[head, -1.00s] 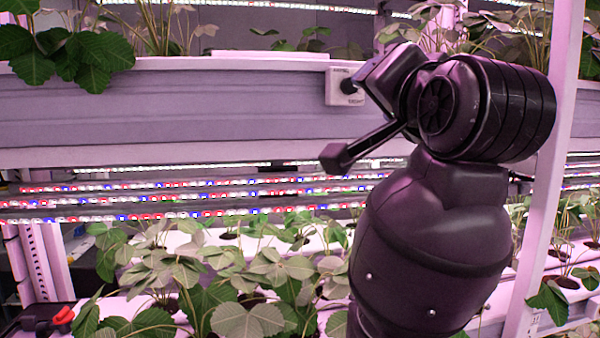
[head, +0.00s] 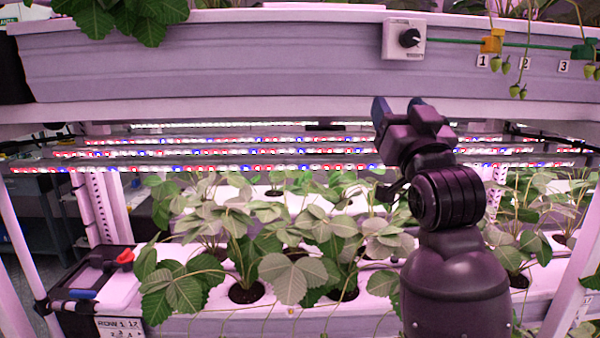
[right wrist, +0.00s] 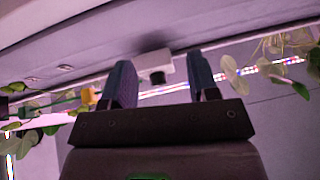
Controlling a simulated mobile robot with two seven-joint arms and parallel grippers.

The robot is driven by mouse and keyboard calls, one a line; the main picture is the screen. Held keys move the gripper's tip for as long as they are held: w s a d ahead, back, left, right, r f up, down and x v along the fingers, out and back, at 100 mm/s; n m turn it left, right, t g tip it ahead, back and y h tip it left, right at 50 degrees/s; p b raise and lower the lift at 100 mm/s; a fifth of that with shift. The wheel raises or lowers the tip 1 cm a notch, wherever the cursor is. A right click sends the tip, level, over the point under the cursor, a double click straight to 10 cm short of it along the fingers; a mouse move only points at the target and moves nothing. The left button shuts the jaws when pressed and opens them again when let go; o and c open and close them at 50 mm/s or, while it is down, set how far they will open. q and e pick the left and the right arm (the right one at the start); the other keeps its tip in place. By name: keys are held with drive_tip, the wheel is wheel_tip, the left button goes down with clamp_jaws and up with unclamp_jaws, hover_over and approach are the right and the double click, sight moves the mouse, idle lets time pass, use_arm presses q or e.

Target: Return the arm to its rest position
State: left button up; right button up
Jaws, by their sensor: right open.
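My right arm rises from the lower right of the head view. Its gripper (head: 398,108) points up, below the upper planter and in front of the light strips. In the right wrist view the two fingers (right wrist: 160,82) stand apart with nothing between them. A white box with a black knob (head: 404,39) is fixed on the planter's front, above the gripper and apart from it. The box shows beyond the fingers in the right wrist view (right wrist: 155,64). My left gripper is in neither view.
The upper planter (head: 220,65) spans the rack above. Its right part has a yellow clip (head: 492,41), a green line, number labels and hanging green berries. Strawberry plants (head: 290,275) fill the lower tray. A dark box with a red part (head: 124,257) stands at the lower left.

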drive_tip(key=s+d+f+g, duration=0.1)
drive_tip(key=d+f+g, duration=0.1)
drive_tip(key=f, duration=1)
drive_tip(key=s+d+f+g+h, duration=0.1)
drive_tip(key=d+f+g, duration=0.1)
drive_tip(key=f, duration=1.1)
drive_tip(key=s+d+f+g, duration=0.1)
drive_tip(key=d+f+g, duration=0.15)
drive_tip(key=f, duration=0.95)
drive_tip(key=s+d+f+g+h, duration=0.1)
drive_tip(key=s+d+f+g, duration=0.1)
drive_tip(key=s+f, duration=0.9)
drive_tip(key=s+d+f+g+h, duration=0.1)
drive_tip(key=s+d+f+g, duration=0.2)
drive_tip(key=s+f, duration=0.9)
drive_tip(key=shift+d+f+g+h, duration=0.35)
drive_tip(key=shift+d+f, duration=0.2)
drive_tip(key=shift+f, duration=0.35)
